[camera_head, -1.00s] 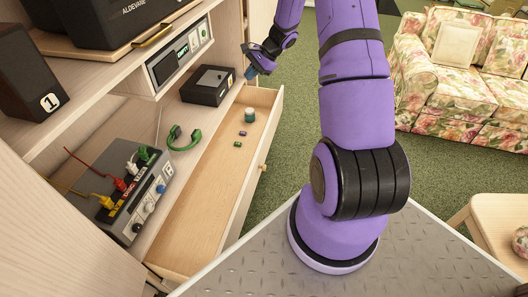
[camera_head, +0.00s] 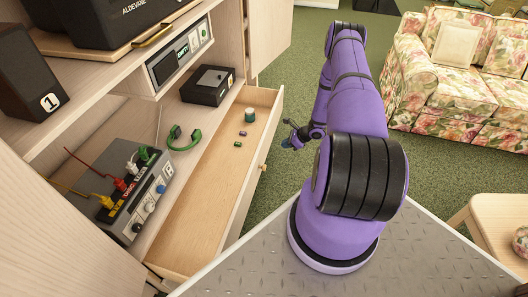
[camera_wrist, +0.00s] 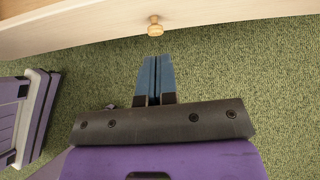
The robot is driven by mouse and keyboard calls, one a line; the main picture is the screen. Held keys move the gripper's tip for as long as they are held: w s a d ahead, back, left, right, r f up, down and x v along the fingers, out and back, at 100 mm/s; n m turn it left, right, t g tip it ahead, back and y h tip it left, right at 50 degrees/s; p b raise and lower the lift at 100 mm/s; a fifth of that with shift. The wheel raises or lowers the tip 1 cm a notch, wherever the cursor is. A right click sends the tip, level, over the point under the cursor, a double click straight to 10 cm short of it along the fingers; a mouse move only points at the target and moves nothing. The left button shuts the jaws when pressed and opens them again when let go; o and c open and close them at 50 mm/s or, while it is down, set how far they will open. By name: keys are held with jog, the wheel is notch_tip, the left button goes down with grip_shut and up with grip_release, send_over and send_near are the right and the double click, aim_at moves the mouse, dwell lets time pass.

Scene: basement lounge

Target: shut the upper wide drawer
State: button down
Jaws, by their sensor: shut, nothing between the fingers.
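The upper wide drawer (camera_head: 208,172) is pulled open from the light wood cabinet. A small teal-and-white jar (camera_head: 249,115) and two tiny blocks, one purple (camera_head: 243,133) and one green (camera_head: 238,144), lie in it. A round wooden knob (camera_head: 263,168) is on its front. The knob also shows in the wrist view (camera_wrist: 155,27), on a pale drawer front (camera_wrist: 80,28). My gripper (camera_head: 287,143) is outside the drawer, to the right of its front. In the wrist view its blue fingers (camera_wrist: 155,62) are together and empty, pointing at the knob, with a gap between.
A wooden stool (camera_head: 490,222) is at right.

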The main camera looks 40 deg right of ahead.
aim_at(259, 153)
jog(key=x, duration=1.2)
jog(key=shift+w+a+r, duration=0.25)
jog(key=shift+a+r, duration=0.05)
jog(key=shift+r, duration=0.05)
jog(key=shift+w+a, duration=0.4)
jog(key=shift+w, duration=0.2)
jog(key=shift+w, duration=0.1)
